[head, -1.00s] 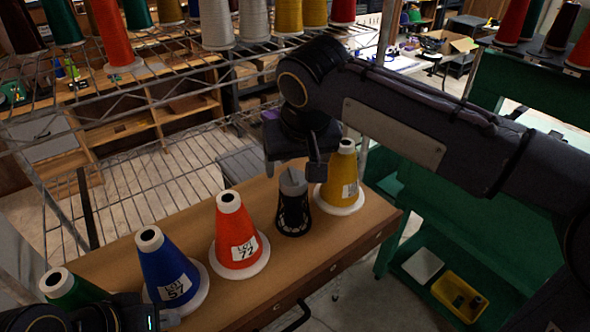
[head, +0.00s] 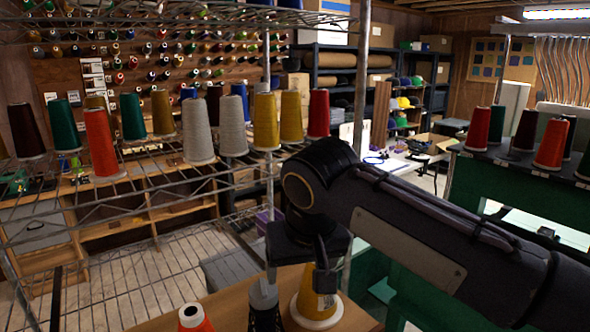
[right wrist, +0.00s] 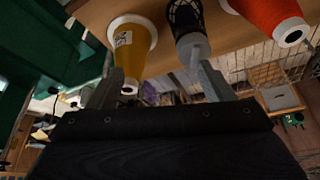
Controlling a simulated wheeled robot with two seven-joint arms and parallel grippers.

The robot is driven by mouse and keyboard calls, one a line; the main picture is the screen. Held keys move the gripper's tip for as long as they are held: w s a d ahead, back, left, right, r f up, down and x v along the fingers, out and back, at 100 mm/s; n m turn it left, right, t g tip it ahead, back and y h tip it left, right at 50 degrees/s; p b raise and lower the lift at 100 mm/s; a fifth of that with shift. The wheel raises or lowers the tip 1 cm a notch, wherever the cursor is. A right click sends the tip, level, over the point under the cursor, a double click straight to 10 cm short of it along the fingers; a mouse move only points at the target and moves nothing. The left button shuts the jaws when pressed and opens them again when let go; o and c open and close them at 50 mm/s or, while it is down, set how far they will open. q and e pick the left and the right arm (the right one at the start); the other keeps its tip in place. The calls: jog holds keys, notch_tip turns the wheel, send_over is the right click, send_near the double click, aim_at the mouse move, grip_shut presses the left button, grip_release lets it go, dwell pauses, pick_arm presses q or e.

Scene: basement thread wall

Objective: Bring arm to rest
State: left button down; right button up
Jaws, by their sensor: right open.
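My right gripper (head: 318,270) hangs at the end of my right arm, which reaches in from the right over the wooden table. In the right wrist view its two fingers (right wrist: 158,85) are apart, with nothing held between them. Close by stand a yellow thread cone (head: 312,300) and a black mesh item with a grey top (head: 263,303). In the right wrist view, the yellow cone (right wrist: 132,45) is beyond the left finger and the grey-topped item (right wrist: 187,22) is beyond the gap. My left gripper is out of view.
An orange cone (head: 192,321) shows at the bottom edge. A wire shelf with several thread cones (head: 197,130) stands at the left and centre. A green cabinet (head: 500,190) bearing several cones stands at the right. A metal post (head: 362,90) rises behind my arm.

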pick_arm(q)
jog(key=shift+d+r, duration=0.2)
jog(key=shift+r, duration=0.05)
jog(key=shift+a+r+p, duration=0.2)
jog(key=shift+a+p, duration=0.15)
jog(key=shift+p, duration=0.05)
notch_tip(320, 180, up, 2)
jog(key=shift+d+r+p, duration=0.1)
jog(key=shift+d+p, duration=0.05)
jog(key=shift+p, duration=0.85)
pick_arm(e)
jog(key=s+d+f+m+y+p, duration=0.1)
jog(key=s+d+p, duration=0.1)
jog(key=s+d, duration=0.5)
jog(key=s+d+f+m+p, duration=0.15)
jog(key=s+d, duration=0.25)
jog(key=d, duration=0.6)
pick_arm(q)
notch_tip(320, 180, up, 6)
jog(key=p, duration=0.2)
jog(key=shift+p, duration=0.4)
pick_arm(e)
jog(key=s+d+f+m+t+y, duration=0.1)
jog(key=s+d+f+m, duration=0.1)
jog(key=s+f, duration=0.4)
jog(key=s, duration=0.3)
jog(key=shift+d+f+y, duration=0.3)
jog(key=shift+f+y, duration=0.05)
jog(key=shift+y, duration=0.05)
jog(key=shift+s, duration=0.1)
